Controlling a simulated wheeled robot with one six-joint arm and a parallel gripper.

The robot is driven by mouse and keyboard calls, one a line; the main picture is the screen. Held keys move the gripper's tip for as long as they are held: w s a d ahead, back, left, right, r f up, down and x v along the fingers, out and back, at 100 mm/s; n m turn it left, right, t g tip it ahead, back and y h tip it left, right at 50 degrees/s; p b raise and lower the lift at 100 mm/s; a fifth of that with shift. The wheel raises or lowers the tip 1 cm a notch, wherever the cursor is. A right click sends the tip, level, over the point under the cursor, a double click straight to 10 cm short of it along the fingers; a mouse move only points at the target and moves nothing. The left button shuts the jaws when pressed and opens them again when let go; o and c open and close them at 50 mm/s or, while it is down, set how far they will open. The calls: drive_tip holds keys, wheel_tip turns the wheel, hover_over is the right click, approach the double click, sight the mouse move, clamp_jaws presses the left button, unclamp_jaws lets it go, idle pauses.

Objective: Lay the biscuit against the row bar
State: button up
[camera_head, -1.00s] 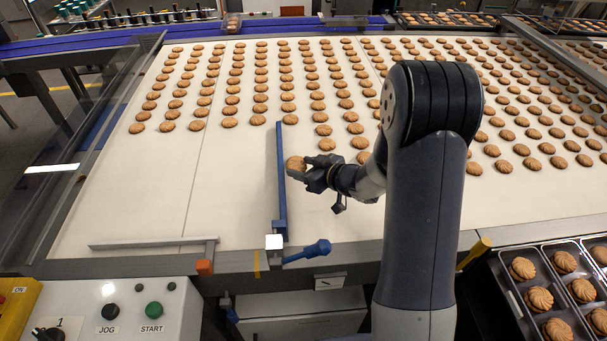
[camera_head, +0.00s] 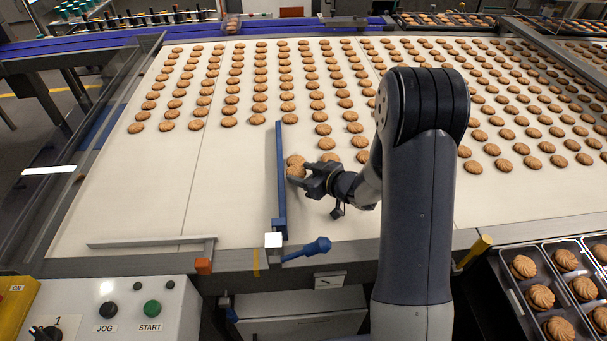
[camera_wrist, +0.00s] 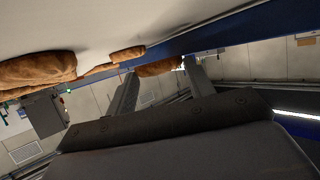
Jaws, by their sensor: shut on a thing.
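The row bar (camera_head: 281,150) is a long blue bar lying on the pale belt, running away from the front edge. My gripper (camera_head: 303,172) is just right of it, shut on a round golden biscuit (camera_head: 296,172) that is close to the bar's right side. I cannot tell whether this biscuit touches the bar or the belt. In the wrist view, the held biscuit (camera_wrist: 158,69) shows between my two fingers (camera_wrist: 160,85), with the blue bar (camera_wrist: 225,32) beyond.
Many biscuits (camera_head: 326,143) stand in rows behind and right of my gripper. The belt left of the bar (camera_head: 225,190) is clear at the front. A blue handle (camera_head: 308,250) is at the bar's front end. A dark tray of biscuits (camera_head: 513,288) is at lower right.

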drive_tip(key=o, duration=0.7)
drive_tip(key=shift+s+f, duration=0.35)
drive_tip(key=shift+f, duration=0.4)
drive_tip(key=shift+c, duration=0.2)
drive_tip(key=shift+w+r+p, duration=0.15)
drive_tip(key=shift+r+p, duration=0.4)
drive_tip(key=shift+r, duration=0.05)
drive_tip(key=v, duration=0.4)
drive_tip(key=b+v, duration=0.1)
drive_tip(key=v, duration=0.7)
drive_tip(key=shift+w+r, duration=0.2)
drive_tip(key=shift+r, duration=0.15)
